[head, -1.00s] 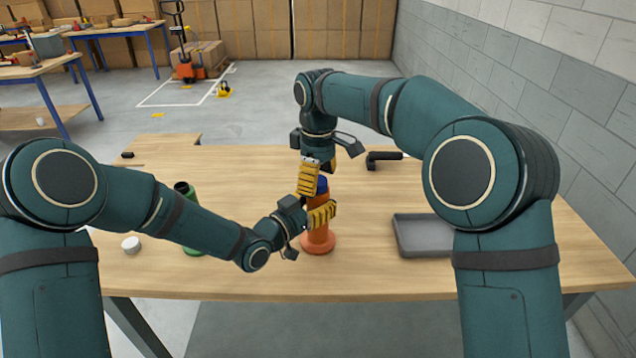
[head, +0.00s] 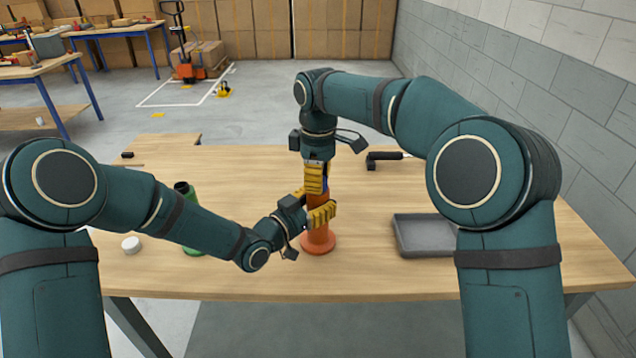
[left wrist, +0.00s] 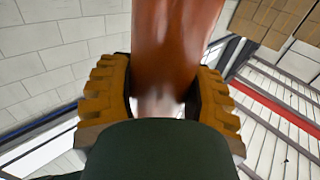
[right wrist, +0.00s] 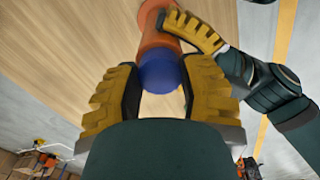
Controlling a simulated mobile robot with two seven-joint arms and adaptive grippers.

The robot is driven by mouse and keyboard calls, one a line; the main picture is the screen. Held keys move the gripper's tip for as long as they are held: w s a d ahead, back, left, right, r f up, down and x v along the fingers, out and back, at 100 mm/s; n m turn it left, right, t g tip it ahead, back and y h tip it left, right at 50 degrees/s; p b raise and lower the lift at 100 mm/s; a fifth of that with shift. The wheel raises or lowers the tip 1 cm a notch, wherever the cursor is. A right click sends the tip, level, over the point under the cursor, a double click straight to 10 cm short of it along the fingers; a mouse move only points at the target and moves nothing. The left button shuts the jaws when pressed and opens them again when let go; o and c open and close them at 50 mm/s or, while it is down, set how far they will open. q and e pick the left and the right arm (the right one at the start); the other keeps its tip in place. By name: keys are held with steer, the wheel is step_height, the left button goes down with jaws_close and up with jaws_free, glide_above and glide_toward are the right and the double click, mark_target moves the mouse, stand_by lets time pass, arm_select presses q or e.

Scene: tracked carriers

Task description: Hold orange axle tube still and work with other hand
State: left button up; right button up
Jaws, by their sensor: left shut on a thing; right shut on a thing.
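The orange axle tube (head: 318,240) stands upright on its wide foot near the middle of the wooden table. A blue round cap sits at the tube's top, clear in the right wrist view (right wrist: 160,73). My right gripper (head: 315,180) comes down from above and is shut on this cap. In the head view its near finger hides most of the cap.
A green cylinder with a dark top (head: 186,190) stands behind my left arm. A white round lid (head: 131,245) lies at left. A grey tray (head: 425,252) lies at right, and a black-handled tool (head: 385,157) at the back. The front table strip is clear.

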steer(key=n, duration=0.7)
steer(key=shift+f+n, duration=0.1)
steer(key=shift+n, duration=0.3)
steer(key=n, duration=0.3)
steer(key=shift+n, duration=0.3)
steer(key=n, duration=0.5)
steer(key=shift+n, duration=0.4)
